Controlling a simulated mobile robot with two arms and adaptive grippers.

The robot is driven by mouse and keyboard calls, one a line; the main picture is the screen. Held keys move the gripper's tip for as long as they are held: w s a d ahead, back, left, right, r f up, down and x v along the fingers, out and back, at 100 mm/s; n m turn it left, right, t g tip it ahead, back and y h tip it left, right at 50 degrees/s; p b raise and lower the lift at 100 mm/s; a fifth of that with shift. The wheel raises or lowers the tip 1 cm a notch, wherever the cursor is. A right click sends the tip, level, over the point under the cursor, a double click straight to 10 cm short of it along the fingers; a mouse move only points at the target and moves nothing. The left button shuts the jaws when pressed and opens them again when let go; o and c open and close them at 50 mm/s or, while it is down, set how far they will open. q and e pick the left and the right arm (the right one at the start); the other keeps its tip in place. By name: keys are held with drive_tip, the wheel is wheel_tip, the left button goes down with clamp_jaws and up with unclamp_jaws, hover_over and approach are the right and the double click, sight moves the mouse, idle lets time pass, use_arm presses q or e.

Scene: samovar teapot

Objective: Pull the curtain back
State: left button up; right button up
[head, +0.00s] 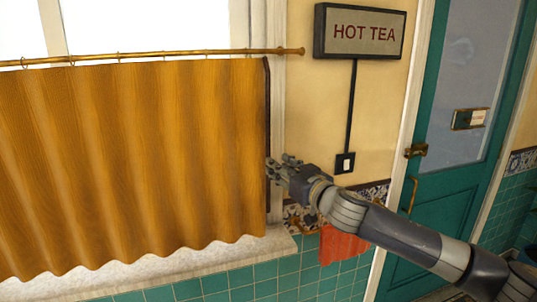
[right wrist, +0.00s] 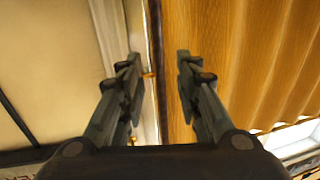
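The orange curtain (head: 140,160) hangs from a brass rod (head: 160,54) by small rings and spreads across the window. Its right edge carries a dark strip (head: 266,140). My right gripper (head: 279,163) is at this right edge, around mid-height of the curtain. In the right wrist view the two fingers (right wrist: 160,75) are apart, with the curtain's edge strip (right wrist: 157,75) showing between them. The curtain cloth (right wrist: 240,60) fills the right of that view. Whether a finger touches the cloth, I cannot tell. My left gripper is not in view.
A HOT TEA sign (head: 360,32) hangs on the wall, with a cable down to a switch (head: 345,162). A green door (head: 450,200) is at the right. A red cloth (head: 341,245) hangs below my right arm. A pale sill (head: 150,270) runs under the curtain.

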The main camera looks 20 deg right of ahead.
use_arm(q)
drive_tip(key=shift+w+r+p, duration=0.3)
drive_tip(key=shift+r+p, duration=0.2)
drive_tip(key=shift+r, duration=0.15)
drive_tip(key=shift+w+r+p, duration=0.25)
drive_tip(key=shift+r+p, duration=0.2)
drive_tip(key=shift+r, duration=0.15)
use_arm(e)
drive_tip(key=x, duration=0.7)
drive_tip(key=shift+d, duration=0.1)
drive_tip(key=shift+c, duration=0.5)
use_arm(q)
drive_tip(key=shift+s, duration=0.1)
use_arm(e)
clamp_jaws()
